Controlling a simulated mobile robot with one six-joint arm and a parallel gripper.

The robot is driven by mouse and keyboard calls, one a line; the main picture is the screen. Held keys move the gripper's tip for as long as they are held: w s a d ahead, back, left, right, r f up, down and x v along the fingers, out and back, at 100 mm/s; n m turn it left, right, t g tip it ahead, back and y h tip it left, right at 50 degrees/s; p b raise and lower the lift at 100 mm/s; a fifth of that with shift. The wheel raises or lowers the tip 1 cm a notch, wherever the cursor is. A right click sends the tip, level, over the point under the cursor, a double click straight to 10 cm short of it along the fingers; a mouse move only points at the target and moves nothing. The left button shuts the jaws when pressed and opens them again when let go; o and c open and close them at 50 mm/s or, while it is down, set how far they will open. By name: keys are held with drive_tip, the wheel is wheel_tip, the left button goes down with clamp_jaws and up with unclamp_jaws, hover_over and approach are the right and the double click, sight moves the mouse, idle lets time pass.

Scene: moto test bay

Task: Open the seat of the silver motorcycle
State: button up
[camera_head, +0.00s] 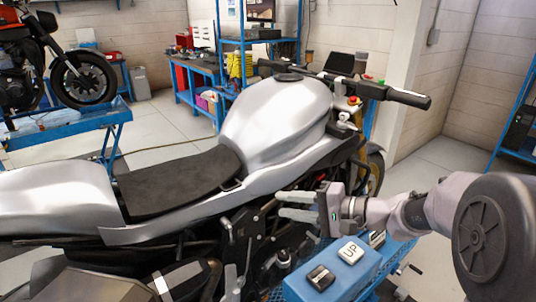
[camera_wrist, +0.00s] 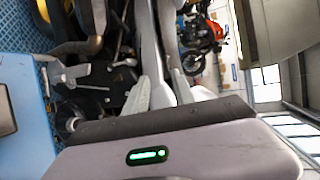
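The silver motorcycle (camera_head: 275,115) stands across the middle of the head view, front wheel to the right. Its dark seat (camera_head: 180,182) lies flat between the tank and the silver tail (camera_head: 60,200), and looks closed. My gripper (camera_head: 280,204) is beside the near side of the motorcycle, below the tank and to the right of the seat, with its fingers pointing left. The fingers are apart with nothing seen between them. In the wrist view my gripper (camera_wrist: 160,76) points along a silver body panel (camera_wrist: 149,40); the seat cannot be made out there.
A red motorcycle (camera_head: 85,75) stands on a blue lift (camera_head: 75,135) at the back left. Blue benches (camera_head: 195,85) line the back. Floor behind the seat is clear.

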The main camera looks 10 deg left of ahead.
sight(234, 187)
drive_tip(key=shift+t+y, duration=0.3)
drive_tip(key=shift+t, duration=0.2)
drive_tip(key=x, duration=0.6)
drive_tip(key=w+b+x, duration=0.1)
drive_tip(key=x, duration=0.5)
drive_tip(key=w+x, duration=0.1)
drive_tip(key=x, duration=0.5)
drive_tip(key=shift+d+f+b, duration=0.15)
drive_tip(key=shift+d+b, duration=0.15)
drive_tip(key=shift+b, duration=0.05)
clamp_jaws()
drive_tip(key=shift+f, duration=0.25)
